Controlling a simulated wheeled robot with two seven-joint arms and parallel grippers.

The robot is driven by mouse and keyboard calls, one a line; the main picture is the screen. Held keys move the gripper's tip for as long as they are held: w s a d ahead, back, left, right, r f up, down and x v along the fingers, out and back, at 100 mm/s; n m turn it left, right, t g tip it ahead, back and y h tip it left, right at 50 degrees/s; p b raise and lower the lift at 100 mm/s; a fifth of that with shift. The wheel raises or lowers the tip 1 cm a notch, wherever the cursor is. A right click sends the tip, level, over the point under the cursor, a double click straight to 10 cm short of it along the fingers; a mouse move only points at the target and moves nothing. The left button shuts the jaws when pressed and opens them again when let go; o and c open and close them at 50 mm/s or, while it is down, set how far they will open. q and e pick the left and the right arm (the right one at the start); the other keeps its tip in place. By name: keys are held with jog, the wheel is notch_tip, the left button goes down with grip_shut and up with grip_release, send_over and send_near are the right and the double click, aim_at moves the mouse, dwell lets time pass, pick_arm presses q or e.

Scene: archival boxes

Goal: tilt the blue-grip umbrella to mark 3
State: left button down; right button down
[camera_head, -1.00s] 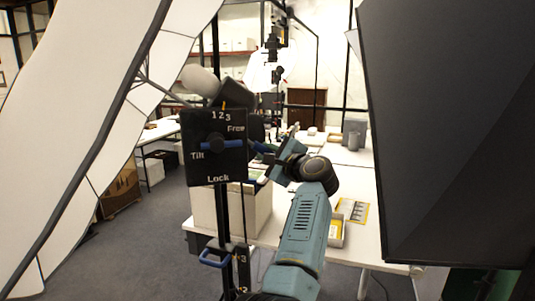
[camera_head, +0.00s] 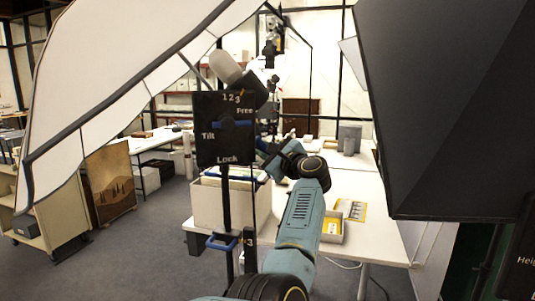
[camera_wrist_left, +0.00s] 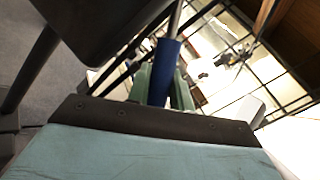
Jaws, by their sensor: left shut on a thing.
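A white umbrella (camera_head: 110,75) slopes across the upper left on a black stand (camera_head: 226,205). Its black plate (camera_head: 222,148) reads 1 2 3, Free, Tilt and Lock, with a blue lever (camera_head: 232,125) across it. A small orange pointer (camera_head: 239,93) stands at the plate's top edge, by the 3. My left gripper (camera_head: 268,150) is behind and right of the plate, its fingers partly hidden. In the left wrist view its greenish fingers are shut on the blue grip (camera_wrist_left: 163,72) at the end of a rod. My right gripper is not in view.
A large black softbox (camera_head: 450,110) fills the right side. A white table (camera_head: 360,190) holds a box (camera_head: 231,205) behind the stand and a small tray (camera_head: 331,229). A cart (camera_head: 40,215) stands at left. Grey floor is open at lower left.

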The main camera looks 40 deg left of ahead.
pick_arm(q)
jog(key=shift+f, duration=0.15)
jog(key=c, duration=1.6)
grip_release()
jog(key=shift+o, duration=1.3)
jog(key=shift+s+a, duration=0.1)
jog(key=shift+o, duration=0.4)
jog(key=b+v, duration=0.3)
jog(key=v, duration=1)
jog(key=shift+d, duration=0.25)
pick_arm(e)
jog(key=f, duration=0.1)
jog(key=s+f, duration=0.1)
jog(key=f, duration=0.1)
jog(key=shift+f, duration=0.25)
